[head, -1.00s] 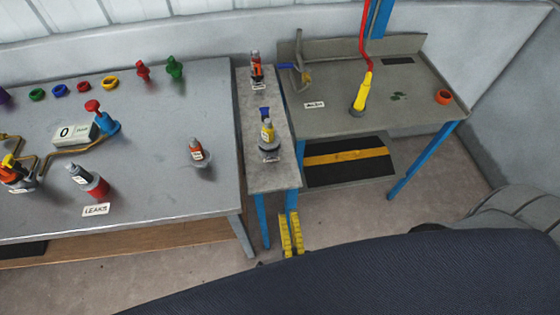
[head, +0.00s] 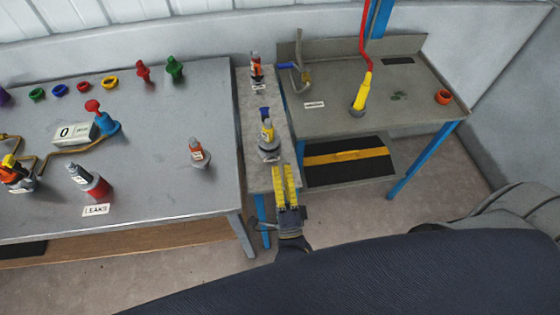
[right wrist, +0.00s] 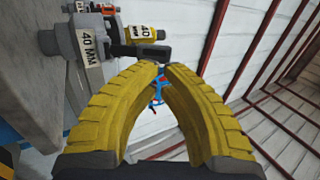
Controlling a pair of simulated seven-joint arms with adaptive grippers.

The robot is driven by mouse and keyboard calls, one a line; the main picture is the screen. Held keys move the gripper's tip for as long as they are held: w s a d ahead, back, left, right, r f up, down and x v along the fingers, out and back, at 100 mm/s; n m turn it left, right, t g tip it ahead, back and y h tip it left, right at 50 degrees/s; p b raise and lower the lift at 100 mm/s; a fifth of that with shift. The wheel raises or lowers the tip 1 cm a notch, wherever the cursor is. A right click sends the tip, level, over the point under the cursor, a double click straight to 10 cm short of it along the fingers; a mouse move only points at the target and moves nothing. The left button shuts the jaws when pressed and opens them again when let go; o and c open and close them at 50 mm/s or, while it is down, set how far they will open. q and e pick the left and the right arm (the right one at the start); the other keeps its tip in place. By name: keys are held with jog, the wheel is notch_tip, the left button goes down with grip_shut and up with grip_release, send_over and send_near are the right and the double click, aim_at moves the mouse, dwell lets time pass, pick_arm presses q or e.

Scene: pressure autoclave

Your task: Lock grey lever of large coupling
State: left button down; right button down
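The large coupling (head: 268,132) stands upright on the narrow middle table, with a yellow upper part and a grey base. The right wrist view shows its yellow part (right wrist: 143,32) and grey body (right wrist: 88,42), both with "40 MM" labels. A dark grey lever (right wrist: 152,53) sticks out from it, just beyond my fingertips; contact cannot be told. My right gripper (head: 284,168) has yellow fingers at the front end of that table, just short of the coupling. My left gripper is out of view.
A smaller orange and grey coupling (head: 256,66) stands at the back of the narrow table (head: 262,184). The left table (head: 140,160) holds fittings and a gauge.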

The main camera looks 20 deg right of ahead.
jog(key=shift+x, duration=0.95)
jog(key=shift+w+r, duration=0.35)
jog(key=shift+x, duration=1.5)
jog(key=shift+d+r, duration=0.1)
jog(key=s+a, duration=0.2)
jog(key=s, duration=1.1)
jog(key=shift+s, duration=0.4)
jog(key=shift+a, duration=0.15)
